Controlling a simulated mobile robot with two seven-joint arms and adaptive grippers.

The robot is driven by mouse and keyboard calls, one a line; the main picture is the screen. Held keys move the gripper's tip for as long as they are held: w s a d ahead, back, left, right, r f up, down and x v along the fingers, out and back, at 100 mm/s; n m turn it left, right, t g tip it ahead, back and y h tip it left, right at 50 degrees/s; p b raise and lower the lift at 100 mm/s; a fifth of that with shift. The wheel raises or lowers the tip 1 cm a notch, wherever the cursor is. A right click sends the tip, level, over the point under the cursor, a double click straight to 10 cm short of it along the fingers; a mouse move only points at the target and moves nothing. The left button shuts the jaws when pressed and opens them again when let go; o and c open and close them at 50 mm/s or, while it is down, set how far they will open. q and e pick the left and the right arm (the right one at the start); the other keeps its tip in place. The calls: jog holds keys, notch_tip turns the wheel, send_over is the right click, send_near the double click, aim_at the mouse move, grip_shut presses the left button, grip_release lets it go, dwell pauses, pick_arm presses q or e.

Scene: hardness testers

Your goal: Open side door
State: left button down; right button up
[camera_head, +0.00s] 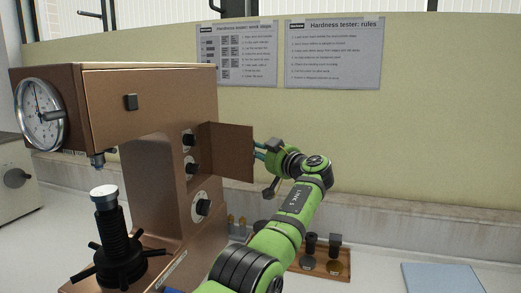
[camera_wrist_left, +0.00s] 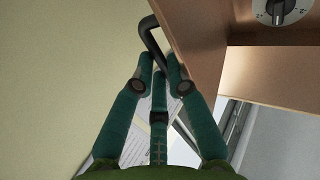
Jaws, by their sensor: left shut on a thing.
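The brown hardness tester (camera_head: 160,180) stands on the bench at the left of the head view. Its side door (camera_head: 230,152) stands swung out from the right side of the body, at a clear angle to it. The door also shows in the left wrist view (camera_wrist_left: 192,38), with a black bar handle (camera_wrist_left: 150,34) on its face. My left gripper (camera_head: 259,151) is at the door's outer edge, its green fingers (camera_wrist_left: 160,62) shut on the handle. The door hides the fingertips in the head view. My right gripper is in neither view.
A round dial gauge (camera_head: 41,115) and a black handwheel (camera_head: 120,262) are on the tester's left part. A wooden tray (camera_head: 340,270) with small parts lies behind my arm. A blue pad (camera_head: 442,278) lies at the right. Two posters (camera_head: 333,55) hang on the partition.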

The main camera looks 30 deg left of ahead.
pick_arm(q)
jog(key=shift+w+d+r+m+t, duration=0.2)
jog(key=shift+w+r+m+t, duration=0.2)
jog(key=shift+w+r+t, duration=0.4)
jog(key=c, duration=1.5)
grip_release()
jog(key=shift+d, duration=0.15)
jog(key=shift+r, duration=0.15)
jog(key=shift+g, duration=0.4)
jog(key=v, duration=0.4)
jog(key=f+v, duration=0.1)
jog(key=v, duration=0.7)
jog(key=shift+s+d+f, duration=0.15)
jog(key=shift+s, duration=0.25)
